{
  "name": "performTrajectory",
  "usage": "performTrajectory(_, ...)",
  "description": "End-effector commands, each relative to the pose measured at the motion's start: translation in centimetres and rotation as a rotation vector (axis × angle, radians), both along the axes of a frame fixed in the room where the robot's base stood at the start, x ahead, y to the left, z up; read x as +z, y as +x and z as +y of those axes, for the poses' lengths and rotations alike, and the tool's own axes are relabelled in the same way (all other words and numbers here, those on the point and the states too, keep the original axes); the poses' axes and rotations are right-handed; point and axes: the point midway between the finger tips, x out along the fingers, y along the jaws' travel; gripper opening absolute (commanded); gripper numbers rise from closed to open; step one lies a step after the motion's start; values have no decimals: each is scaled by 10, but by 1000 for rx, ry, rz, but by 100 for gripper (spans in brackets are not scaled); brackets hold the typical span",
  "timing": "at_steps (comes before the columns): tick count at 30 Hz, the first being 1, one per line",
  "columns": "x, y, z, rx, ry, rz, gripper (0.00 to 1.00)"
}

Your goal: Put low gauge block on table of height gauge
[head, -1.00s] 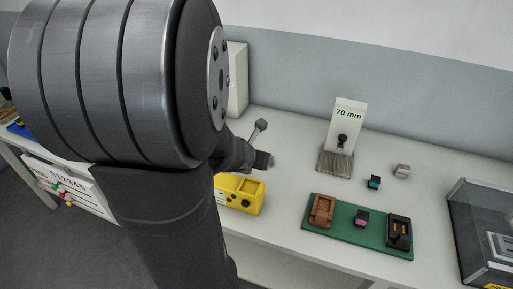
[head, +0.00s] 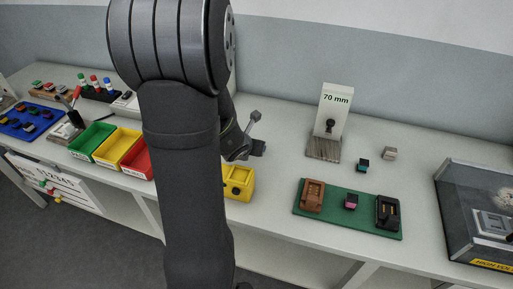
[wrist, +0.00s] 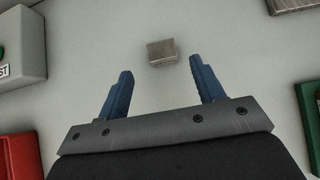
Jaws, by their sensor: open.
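A small grey-brown block (wrist: 161,52), which looks like the gauge block, lies on the bench in the wrist view. My gripper (wrist: 160,78) is open and empty, and the block shows just beyond its blue fingertips, roughly centred between them. I do not make out this block in the head view, where my arm covers that area. The height gauge (head: 336,104), a white plate marked 70 mm with a dark knob, stands on a grey base (head: 323,149) right of my arm. A grey corner at the wrist view's upper right (wrist: 290,5) is probably that base.
A teal-and-black block (head: 362,166) and a pale block (head: 390,153) lie right of the gauge. A green board (head: 333,225) with connector parts lies in front. A yellow device (head: 240,184) and coloured bins (head: 122,147) are near my arm. A clear-lidded box (head: 480,215) stands far right.

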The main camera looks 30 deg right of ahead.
Motion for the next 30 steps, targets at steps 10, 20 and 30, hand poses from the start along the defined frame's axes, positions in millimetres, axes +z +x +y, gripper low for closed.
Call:
performTrajectory(10, -22, 17, -22, 1, 2, 3, 62)
performTrajectory(20, -34, 26, -30, 1, 2, 1, 62)
performTrajectory(30, -34, 26, -30, 1, 2, 1, 24)
